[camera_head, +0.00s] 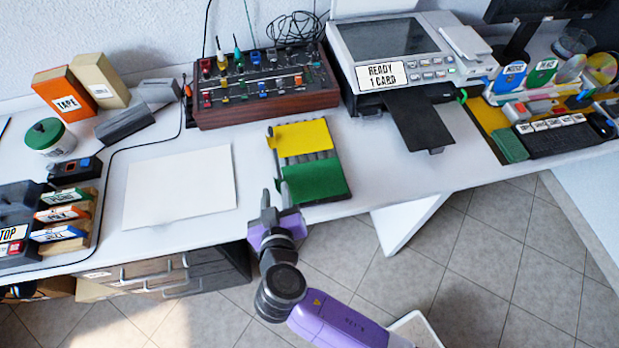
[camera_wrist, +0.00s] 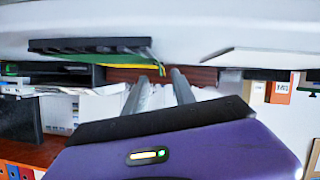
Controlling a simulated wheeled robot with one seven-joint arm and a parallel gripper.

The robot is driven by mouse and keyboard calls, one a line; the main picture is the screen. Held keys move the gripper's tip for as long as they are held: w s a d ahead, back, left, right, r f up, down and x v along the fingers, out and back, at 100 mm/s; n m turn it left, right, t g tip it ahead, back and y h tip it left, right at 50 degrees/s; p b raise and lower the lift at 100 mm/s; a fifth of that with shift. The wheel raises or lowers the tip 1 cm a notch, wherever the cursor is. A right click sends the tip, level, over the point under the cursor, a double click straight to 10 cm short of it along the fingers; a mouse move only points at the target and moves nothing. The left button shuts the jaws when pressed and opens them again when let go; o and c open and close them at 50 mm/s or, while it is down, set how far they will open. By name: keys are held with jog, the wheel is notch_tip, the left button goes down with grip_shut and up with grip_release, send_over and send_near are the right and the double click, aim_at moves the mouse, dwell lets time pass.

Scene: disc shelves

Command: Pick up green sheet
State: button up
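A green sheet (camera_head: 318,181) lies on the front part of a grey ribbed rack (camera_head: 322,156) at the table's front edge. A yellow sheet (camera_head: 302,138) lies on the rack's back part. My gripper (camera_head: 275,196) is at the left front corner of the green sheet, with its fingers apart and nothing seen between them. In the wrist view, my gripper's fingers (camera_wrist: 161,76) point toward the table edge, and a thin green strip (camera_wrist: 95,57) of the sheet shows left of them under the dark rack. I cannot tell whether a finger touches the sheet.
A white sheet (camera_head: 180,187) lies flat left of the rack. A control box with knobs (camera_head: 262,84) stands behind it. A card machine (camera_head: 385,50) with a dark protruding tray (camera_head: 417,122) is at the right. Grey drawers (camera_head: 170,272) are under the table.

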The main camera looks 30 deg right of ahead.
aim_at(276, 185)
jog(key=x, duration=0.4)
jog(key=shift+f, duration=0.15)
grip_shut()
